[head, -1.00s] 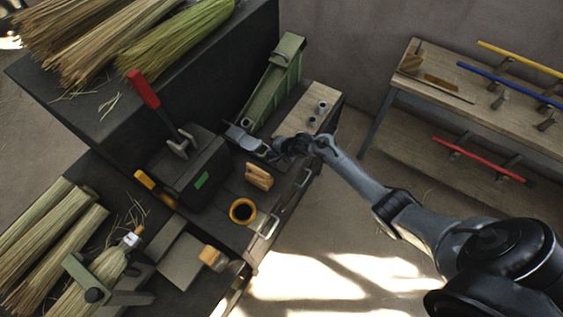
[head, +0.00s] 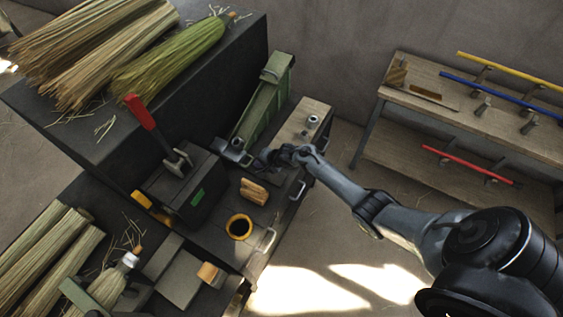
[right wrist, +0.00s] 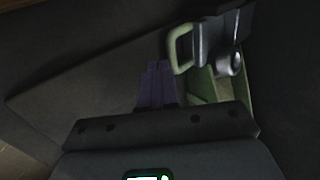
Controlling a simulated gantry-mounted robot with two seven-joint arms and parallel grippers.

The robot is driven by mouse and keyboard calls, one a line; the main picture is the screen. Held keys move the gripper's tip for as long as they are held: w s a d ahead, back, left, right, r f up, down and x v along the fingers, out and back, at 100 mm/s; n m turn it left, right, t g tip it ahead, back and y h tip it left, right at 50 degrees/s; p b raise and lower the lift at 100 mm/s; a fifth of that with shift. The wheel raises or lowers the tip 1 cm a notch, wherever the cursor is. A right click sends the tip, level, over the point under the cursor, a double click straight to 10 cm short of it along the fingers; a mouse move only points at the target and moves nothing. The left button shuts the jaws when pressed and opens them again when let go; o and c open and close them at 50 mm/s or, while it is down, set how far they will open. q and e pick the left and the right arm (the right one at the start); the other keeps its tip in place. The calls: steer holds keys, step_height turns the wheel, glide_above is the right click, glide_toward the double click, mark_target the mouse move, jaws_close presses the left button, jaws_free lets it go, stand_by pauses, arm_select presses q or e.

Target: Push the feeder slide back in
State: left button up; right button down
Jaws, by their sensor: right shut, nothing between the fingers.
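The green feeder chute (head: 265,105) slopes down beside the dark raised bench. At its lower end is the grey metal slide (head: 233,153), which sticks out toward the bench top. In the right wrist view the grey slide part (right wrist: 222,38) shows at the upper right, with a green looped handle (right wrist: 180,48) on its left. My right gripper (head: 262,160) is just right of the slide, shut and empty. Its closed fingers (right wrist: 155,84) point toward the handle's lower left in the wrist view; whether they touch it I cannot tell. My left gripper is not in view.
A dark box with a red-handled lever (head: 145,115) stands left of the slide. A wooden block (head: 254,191) and an orange-rimmed cup (head: 239,227) sit in front. A wooden board (head: 303,122) with metal fittings lies behind my right gripper. Straw bundles (head: 95,50) lie on the raised bench.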

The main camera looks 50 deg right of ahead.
steer(key=s, duration=0.1)
steer(key=r+p, duration=0.1)
steer(key=s+p, duration=0.1)
steer(key=shift+s+d+r, duration=0.15)
steer(key=shift+s+d, duration=0.1)
steer(key=shift+s, duration=0.1)
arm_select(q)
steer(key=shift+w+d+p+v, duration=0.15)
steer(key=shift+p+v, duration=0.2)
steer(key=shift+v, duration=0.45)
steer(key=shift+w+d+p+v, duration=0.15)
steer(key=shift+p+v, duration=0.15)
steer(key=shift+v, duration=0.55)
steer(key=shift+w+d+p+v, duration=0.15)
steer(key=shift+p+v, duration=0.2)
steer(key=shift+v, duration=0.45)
arm_select(e)
steer(key=v, duration=0.9)
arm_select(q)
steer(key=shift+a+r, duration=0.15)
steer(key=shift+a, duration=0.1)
arm_select(e)
steer(key=shift+s, duration=0.1)
